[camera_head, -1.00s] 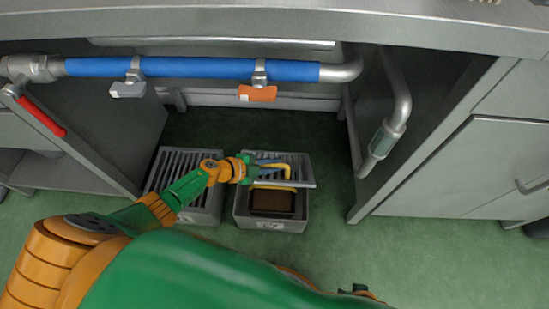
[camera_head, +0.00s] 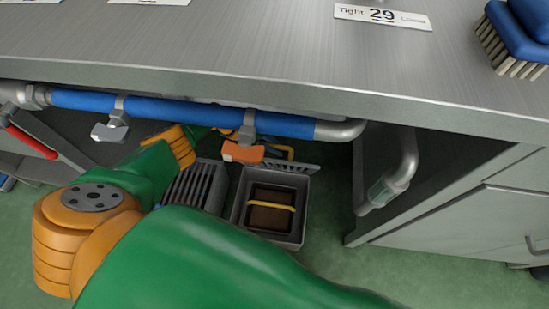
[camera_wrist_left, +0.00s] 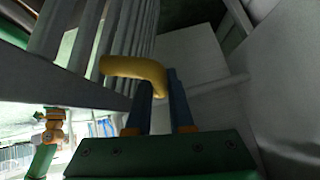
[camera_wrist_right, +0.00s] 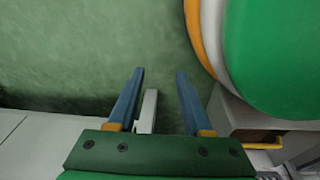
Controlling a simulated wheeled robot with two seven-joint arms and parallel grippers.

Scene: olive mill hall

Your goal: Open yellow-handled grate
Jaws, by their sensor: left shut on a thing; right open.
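The grate (camera_head: 302,167) with the yellow handle (camera_head: 288,151) stands tilted up at the back of a grey floor box (camera_head: 237,213). The box lies open in front of it, with a brown basket (camera_head: 270,217) with its own yellow handle inside. My left gripper (camera_head: 272,150) is at the grate's handle, partly hidden behind an orange valve lever. In the left wrist view the fingers (camera_wrist_left: 164,92) are shut on the yellow handle (camera_wrist_left: 135,69), beside the grate's bars (camera_wrist_left: 92,45). My right gripper (camera_wrist_right: 162,85) is open and empty over green floor in the right wrist view.
A blue pipe (camera_head: 185,109) with a white lever (camera_head: 110,132) and an orange lever (camera_head: 243,152) runs above the boxes. The counter (camera_head: 240,45) overhangs them. A second slatted grate (camera_head: 194,185) lies to the left. A bent grey pipe (camera_head: 400,165) is at right.

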